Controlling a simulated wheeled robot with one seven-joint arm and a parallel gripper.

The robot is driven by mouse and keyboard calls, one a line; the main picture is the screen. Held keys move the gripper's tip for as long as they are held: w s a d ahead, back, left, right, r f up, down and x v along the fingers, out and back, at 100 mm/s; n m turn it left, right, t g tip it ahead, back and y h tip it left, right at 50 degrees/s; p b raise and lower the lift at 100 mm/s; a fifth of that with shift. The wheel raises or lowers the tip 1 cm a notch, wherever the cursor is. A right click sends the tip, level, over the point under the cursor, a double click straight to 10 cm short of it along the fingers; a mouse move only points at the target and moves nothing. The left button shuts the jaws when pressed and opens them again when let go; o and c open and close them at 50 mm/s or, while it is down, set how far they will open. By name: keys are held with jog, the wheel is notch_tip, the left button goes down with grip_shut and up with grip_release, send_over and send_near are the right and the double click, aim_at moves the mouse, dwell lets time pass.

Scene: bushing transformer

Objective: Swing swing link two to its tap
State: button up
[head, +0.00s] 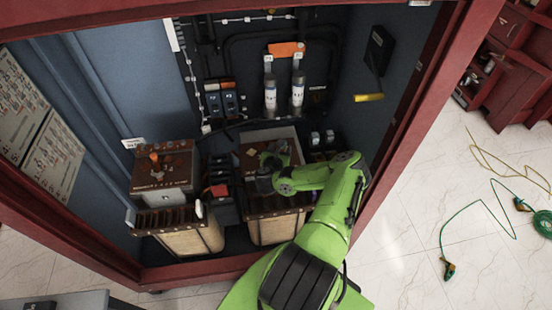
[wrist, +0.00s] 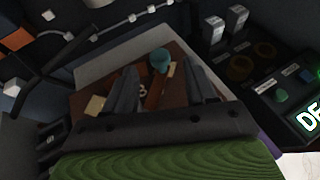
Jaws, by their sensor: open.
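My gripper (head: 266,168) reaches down over the brown terminal board (head: 256,147) of the right transformer in the head view. In the wrist view my gripper (wrist: 162,85) is open. Its two dark fingers stand on either side of a copper-brown swing link (wrist: 156,88) with a round teal knob (wrist: 160,58) at its far end. I cannot tell whether the fingers touch it. The brown board also shows in the wrist view (wrist: 183,66). The left transformer's board (head: 178,165) carries an orange link (head: 154,158). No link number is readable; the taps are mostly hidden by my fingers.
The red-framed cabinet (head: 363,235) encloses both transformers closely. Two white cylinders (head: 270,94) stand on the back panel. Dark control boxes (head: 222,205) fill the gap between the transformers. A lit display (wrist: 310,118) is at right in the wrist view. Cables lie on the floor outside.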

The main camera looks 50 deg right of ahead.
jog(key=b+v, duration=0.1)
jog(key=v, duration=0.9)
jog(key=shift+a+r+b, duration=0.15)
jog(key=shift+a+b, duration=0.1)
jog(key=shift+b, duration=0.05)
jog(key=shift+s, duration=0.1)
